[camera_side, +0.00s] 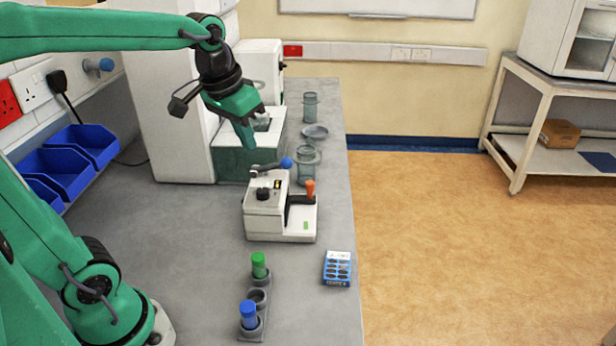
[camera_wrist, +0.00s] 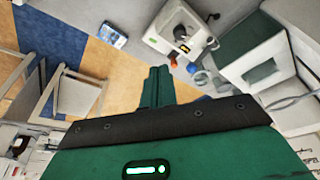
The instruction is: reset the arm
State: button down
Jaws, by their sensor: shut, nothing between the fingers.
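My gripper (camera_side: 247,137) is green and dark and hangs above the bench in the side view, pointing down. It is above and a little behind the white tablet press (camera_side: 265,215), apart from it. In the wrist view my gripper (camera_wrist: 158,72) shows its fingers together with nothing between them. The press has a lever with a blue knob (camera_side: 286,163) and an orange handle (camera_side: 310,188); the press (camera_wrist: 172,22) also shows at the top of the wrist view.
A rack holds a green-capped vial (camera_side: 259,265) and a blue-capped vial (camera_side: 248,314). Glass jars (camera_side: 310,106) and a small dish (camera_side: 315,131) stand behind the press. Blue bins (camera_side: 70,160) line the left wall.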

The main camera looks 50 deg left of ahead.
jog(key=s+d+f+m+t, duration=0.1)
jog(key=s+d+f+t, duration=0.1)
jog(key=s, duration=0.8)
jog(key=shift+s+d+f, duration=0.2)
jog(key=shift+d+f, duration=0.35)
jog(key=shift+f, duration=0.5)
